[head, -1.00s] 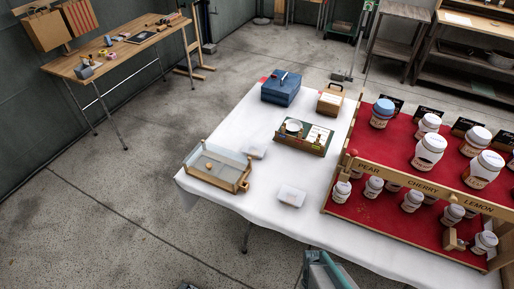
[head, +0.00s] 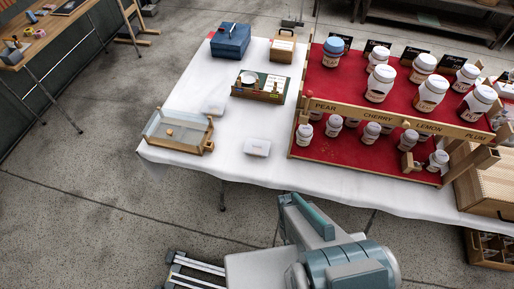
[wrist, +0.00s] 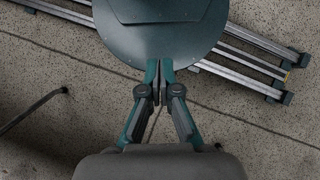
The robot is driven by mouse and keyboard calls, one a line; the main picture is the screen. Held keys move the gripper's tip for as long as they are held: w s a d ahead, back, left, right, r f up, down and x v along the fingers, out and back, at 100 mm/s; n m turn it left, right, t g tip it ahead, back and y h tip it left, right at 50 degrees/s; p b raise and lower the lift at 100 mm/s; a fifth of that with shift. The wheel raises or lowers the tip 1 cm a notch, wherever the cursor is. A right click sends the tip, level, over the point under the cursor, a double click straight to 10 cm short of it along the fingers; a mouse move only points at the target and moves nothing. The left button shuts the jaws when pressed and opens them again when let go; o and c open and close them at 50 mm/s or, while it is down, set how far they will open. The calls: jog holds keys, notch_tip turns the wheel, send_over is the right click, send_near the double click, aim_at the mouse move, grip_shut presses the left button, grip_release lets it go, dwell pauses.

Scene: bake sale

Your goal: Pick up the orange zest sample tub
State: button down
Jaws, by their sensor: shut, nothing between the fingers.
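I cannot make out which thing is the orange zest sample tub, as no label is readable at this size. A small white tub (head: 257,148) lies on the white-clothed table (head: 222,145) in the head view. A second pale, translucent tub (head: 214,104) lies farther back to its left. My gripper (wrist: 157,88) shows in the wrist view, pointing over bare floor and my own base. Its two fingers are together with nothing between them. In the head view only my arm shows in front of the table, with the fingers out of sight.
A clear-sided wooden tray (head: 208,147) stands at the front left corner. A blue box (head: 230,41), a wooden box (head: 282,50) and a green-backed board (head: 275,80) stand behind. Cloth in front is clear.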

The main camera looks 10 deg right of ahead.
jog(key=c, duration=1.9)
grip_release()
jog(key=o, duration=1.3)
jog(key=shift+o, duration=0.2)
